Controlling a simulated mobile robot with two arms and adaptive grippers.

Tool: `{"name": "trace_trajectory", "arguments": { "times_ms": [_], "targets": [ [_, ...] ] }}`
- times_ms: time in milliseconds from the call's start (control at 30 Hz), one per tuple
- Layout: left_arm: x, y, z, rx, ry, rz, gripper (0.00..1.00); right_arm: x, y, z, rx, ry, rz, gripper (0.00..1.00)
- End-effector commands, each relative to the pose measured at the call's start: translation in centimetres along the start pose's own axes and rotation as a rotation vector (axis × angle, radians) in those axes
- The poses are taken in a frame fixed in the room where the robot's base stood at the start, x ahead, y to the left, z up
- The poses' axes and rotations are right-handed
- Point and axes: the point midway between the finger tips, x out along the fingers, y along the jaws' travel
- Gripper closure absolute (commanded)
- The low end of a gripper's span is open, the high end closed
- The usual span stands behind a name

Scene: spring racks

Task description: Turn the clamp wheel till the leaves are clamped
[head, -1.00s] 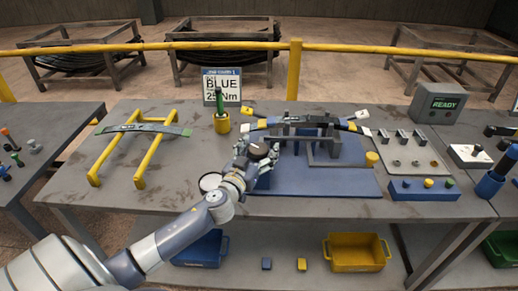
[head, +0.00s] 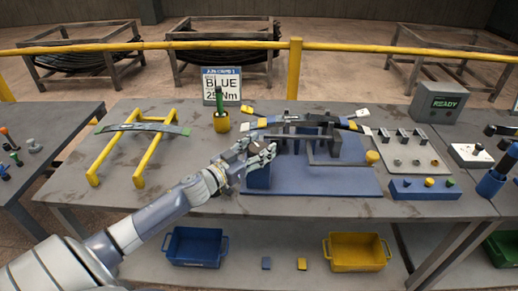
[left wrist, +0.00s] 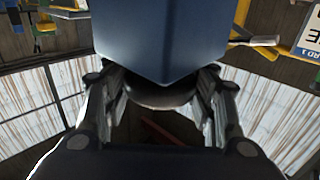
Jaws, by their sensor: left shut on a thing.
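The leaves (head: 340,121) lie as a dark arched stack across the top of the blue clamp fixture (head: 330,180), with coloured bands and pale tags near their ends. My left gripper (head: 266,157) is at the fixture's left front, beside a blue block (head: 258,178). In the left wrist view my left gripper (left wrist: 161,84) has a finger on each side of a dark round clamp wheel (left wrist: 160,97) and is shut on it. The blue block (left wrist: 160,40) partly covers the wheel there. In the head view the gripper mostly hides the wheel. My right gripper is not in view.
A yellow stand (head: 140,180) with a single leaf (head: 145,128) stands left. Behind are a yellow cup (head: 221,123) with a green-handled tool and a sign (head: 222,82) reading BLUE, 25 Nm. A box (head: 437,103) reads READY. The table front between stand and fixture is clear.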

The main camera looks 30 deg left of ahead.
Motion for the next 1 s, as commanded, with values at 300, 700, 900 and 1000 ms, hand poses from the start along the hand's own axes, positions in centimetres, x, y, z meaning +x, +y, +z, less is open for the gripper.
{"name": "trace_trajectory", "arguments": {
  "times_ms": [300,700,900,1000],
  "targets": [
    [0.1,-0.3,0.1,0.009,-0.001,0.292,0.71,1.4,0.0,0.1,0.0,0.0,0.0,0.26],
    [0.1,-0.1,0.1,0.005,0.002,0.534,0.71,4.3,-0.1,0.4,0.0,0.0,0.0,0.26],
    [0.1,0.0,0.0,0.002,0.002,0.59,0.71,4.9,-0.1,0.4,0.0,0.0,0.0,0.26],
    [0.1,0.0,-0.1,0.003,0.001,0.603,0.71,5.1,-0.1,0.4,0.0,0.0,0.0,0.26]
  ]
}}
